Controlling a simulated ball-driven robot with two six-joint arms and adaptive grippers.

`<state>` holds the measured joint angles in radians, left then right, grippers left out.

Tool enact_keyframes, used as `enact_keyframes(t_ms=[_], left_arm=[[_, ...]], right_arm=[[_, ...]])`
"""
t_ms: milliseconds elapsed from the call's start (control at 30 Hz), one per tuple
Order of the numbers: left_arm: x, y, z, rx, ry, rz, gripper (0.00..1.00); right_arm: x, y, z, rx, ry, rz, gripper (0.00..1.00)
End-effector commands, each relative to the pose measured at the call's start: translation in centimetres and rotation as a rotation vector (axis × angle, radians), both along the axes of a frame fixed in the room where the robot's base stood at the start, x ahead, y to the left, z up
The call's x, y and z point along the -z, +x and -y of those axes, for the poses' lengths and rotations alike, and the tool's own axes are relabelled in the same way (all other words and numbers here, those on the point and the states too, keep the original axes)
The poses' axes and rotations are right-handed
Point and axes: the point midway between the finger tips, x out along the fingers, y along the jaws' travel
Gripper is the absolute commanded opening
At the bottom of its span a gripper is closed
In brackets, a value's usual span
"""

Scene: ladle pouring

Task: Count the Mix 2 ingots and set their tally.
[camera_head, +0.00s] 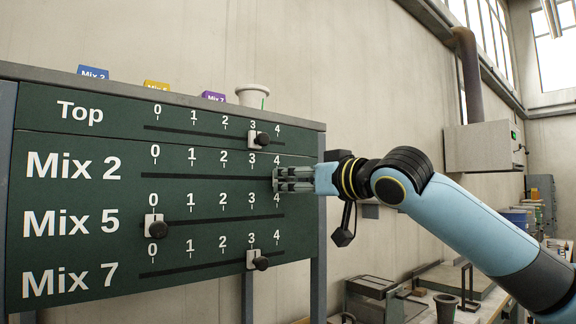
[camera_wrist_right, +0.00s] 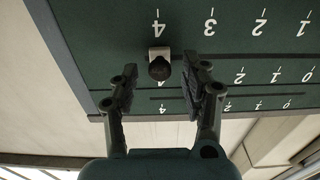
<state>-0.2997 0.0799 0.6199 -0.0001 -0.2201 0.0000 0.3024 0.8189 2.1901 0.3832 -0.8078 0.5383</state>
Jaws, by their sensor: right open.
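The dark green tally board (camera_head: 60,140) has rows Top, Mix 2, Mix 5 and Mix 7, each with a 0–4 scale. The Mix 2 slider is mostly hidden by my right gripper (camera_head: 285,180) in the head view, near 4. In the right wrist view, which is upside down, its black knob (camera_wrist_right: 160,68) shows at the 4 end. My right gripper (camera_wrist_right: 158,85) is open, its fingers on either side of the knob; I cannot tell if they touch it. A blue piece marked Mix 2 (camera_head: 93,72) stands on the top ledge, mostly hidden. My left gripper is not in view.
The Top knob (camera_head: 262,140) is at 3, the Mix 5 knob (camera_head: 157,228) at 0, the Mix 7 knob (camera_head: 260,263) at 3. A cluttered bench (camera_head: 480,300) is at lower right.

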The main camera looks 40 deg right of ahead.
Motion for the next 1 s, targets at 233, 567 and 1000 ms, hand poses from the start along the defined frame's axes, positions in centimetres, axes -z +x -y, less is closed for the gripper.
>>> enact_keyframes(t_ms=[233, 567, 1000], left_arm=[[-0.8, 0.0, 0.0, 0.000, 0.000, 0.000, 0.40], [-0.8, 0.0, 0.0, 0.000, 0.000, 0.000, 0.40], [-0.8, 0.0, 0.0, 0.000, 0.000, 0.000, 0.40]], right_arm=[[-0.1, 2.2, -0.1, 0.001, 0.003, 0.002, 0.46], [0.0, 2.5, -0.2, 0.000, -0.001, 0.000, 0.46], [0.0, 2.5, -0.2, 0.000, -0.001, 0.001, 0.00]])
